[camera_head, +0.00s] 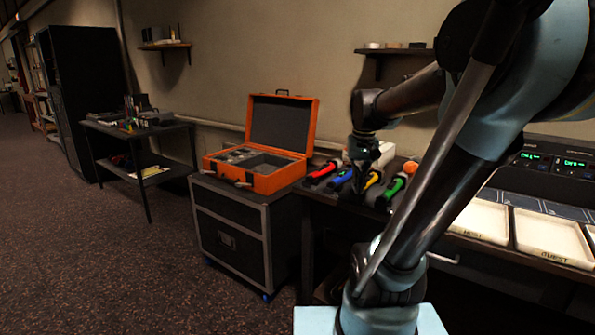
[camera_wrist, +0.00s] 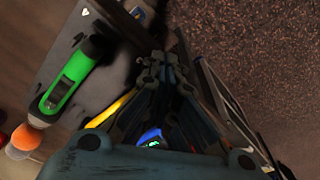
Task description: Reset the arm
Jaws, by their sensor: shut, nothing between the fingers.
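My gripper (camera_wrist: 163,65) points down in the wrist view, with its dark fingers together and nothing held between them. In the head view my arm reaches up and over from the lower middle, and the gripper end (camera_head: 364,160) hangs over the row of coloured handheld microphones. A red one (camera_head: 322,172), a blue one (camera_head: 341,179), a yellow one (camera_head: 372,180) and a green one (camera_head: 392,189) lie there. The green one also shows at left in the wrist view (camera_wrist: 75,75). Parts of the blue and yellow ones show beside my fingers.
An open orange case (camera_head: 262,182) stands on a black wheeled cabinet (camera_head: 232,235) left of the microphones. Labelled pale trays (camera_head: 553,238) and a mixing console (camera_head: 556,168) are at right. A small table (camera_head: 140,150) stands farther left. The carpet at left is clear.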

